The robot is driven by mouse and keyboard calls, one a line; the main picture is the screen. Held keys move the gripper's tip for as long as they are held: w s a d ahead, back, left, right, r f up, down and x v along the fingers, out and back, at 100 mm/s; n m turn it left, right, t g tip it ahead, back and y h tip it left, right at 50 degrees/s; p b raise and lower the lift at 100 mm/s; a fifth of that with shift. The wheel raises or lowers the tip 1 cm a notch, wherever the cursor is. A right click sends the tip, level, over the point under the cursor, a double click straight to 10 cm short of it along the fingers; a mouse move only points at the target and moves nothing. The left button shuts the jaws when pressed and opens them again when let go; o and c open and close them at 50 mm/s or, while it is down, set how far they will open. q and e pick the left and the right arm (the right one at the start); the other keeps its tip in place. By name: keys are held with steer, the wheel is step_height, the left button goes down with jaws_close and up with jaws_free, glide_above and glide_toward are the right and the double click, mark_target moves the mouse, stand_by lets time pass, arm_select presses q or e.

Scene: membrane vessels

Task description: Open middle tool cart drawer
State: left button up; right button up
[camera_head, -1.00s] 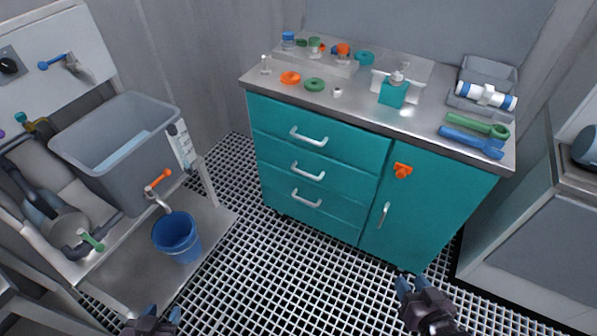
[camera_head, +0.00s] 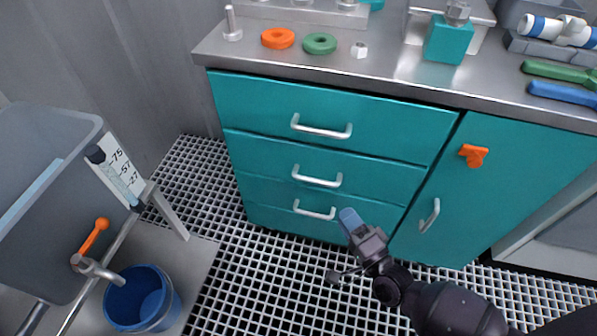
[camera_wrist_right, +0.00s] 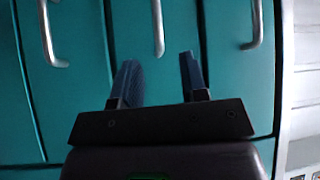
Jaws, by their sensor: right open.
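The teal tool cart has three stacked drawers with silver bar handles, all flush with the front. The middle drawer (camera_head: 255,158) is shut, and its handle (camera_head: 317,179) is bare. My right gripper (camera_head: 350,220) is in front of the cart, just right of the bottom drawer's handle (camera_head: 314,212) in the head view. In the right wrist view the fingers (camera_wrist_right: 160,82) are open and empty, pointing at the drawer fronts. One handle (camera_wrist_right: 158,30) lies ahead between the fingertip lines, apart from them. My left gripper is out of view.
An orange latch (camera_head: 473,155) and a door handle (camera_head: 429,215) are on the cart door at right. A blue bucket (camera_head: 142,298) and grey tank (camera_head: 50,200) stand at left. The grated floor before the drawers is clear.

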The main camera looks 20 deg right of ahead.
mark_target(319, 181)
steer(key=b+x, duration=0.1)
steer(key=x, duration=1)
steer(key=shift+w+a+f, duration=0.15)
steer(key=shift+w, duration=0.25)
jaws_close()
